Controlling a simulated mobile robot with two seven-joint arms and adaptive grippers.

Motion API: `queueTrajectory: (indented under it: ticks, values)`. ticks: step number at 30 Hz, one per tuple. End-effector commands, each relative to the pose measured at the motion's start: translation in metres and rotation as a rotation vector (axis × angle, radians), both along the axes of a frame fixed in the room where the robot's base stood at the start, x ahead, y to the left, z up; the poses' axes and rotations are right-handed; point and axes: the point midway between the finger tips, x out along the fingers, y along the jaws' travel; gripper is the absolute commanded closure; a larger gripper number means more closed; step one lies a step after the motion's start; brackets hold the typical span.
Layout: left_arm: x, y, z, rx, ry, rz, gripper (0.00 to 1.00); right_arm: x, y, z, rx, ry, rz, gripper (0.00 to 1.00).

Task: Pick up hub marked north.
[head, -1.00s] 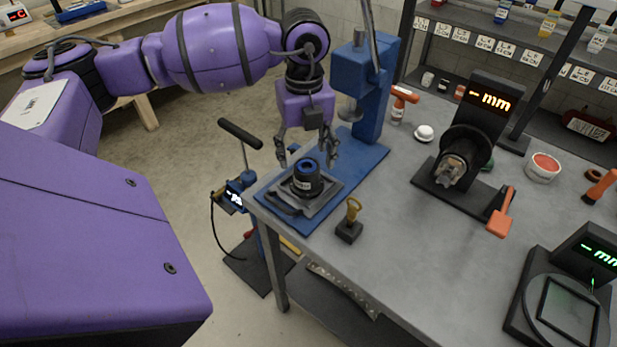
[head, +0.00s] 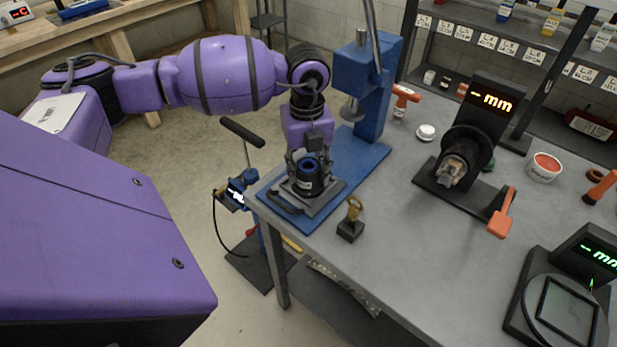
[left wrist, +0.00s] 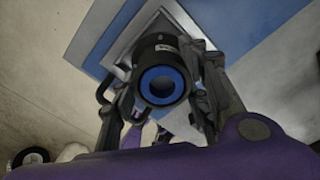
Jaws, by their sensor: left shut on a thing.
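The hub (head: 306,184) is a dark cylinder with a blue ring around its top bore and a small pale label whose wording is too small to read. It sits upright on a grey plate (head: 325,203) on the blue press base at the table's near left corner. My left gripper (head: 308,168) reaches down from above and is shut on the hub, one finger on each side. In the left wrist view the hub (left wrist: 161,80) shows end-on between the fingers. My right gripper is not in view.
The blue press column (head: 375,85) stands just behind the plate. A small dark block with a brass-coloured piece (head: 351,225) is to the right. A gauge reading "mm" (head: 465,150) and an orange-handled tool (head: 501,213) stand further right. The table between is clear.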

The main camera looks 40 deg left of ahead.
Motion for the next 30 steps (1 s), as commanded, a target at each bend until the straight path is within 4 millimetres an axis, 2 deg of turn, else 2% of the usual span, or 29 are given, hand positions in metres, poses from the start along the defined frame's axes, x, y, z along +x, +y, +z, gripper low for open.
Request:
queueTrajectory:
  ticks: [1, 5, 19, 28, 30]
  values:
    - [0.000, 0.000, 0.000, 0.001, 0.001, 0.000, 0.83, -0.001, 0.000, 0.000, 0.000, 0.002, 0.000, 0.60]
    - [0.000, 0.000, -0.001, 0.001, 0.001, 0.001, 1.00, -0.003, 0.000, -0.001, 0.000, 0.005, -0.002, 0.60]
    - [0.001, 0.000, 0.005, 0.000, -0.002, 0.001, 1.00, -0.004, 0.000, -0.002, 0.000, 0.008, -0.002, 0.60]
    - [0.001, 0.001, 0.033, 0.002, -0.004, 0.001, 1.00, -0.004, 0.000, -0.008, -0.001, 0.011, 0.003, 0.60]
    - [-0.006, -0.003, 0.041, 0.000, -0.004, -0.002, 1.00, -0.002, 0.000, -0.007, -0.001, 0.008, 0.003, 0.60]
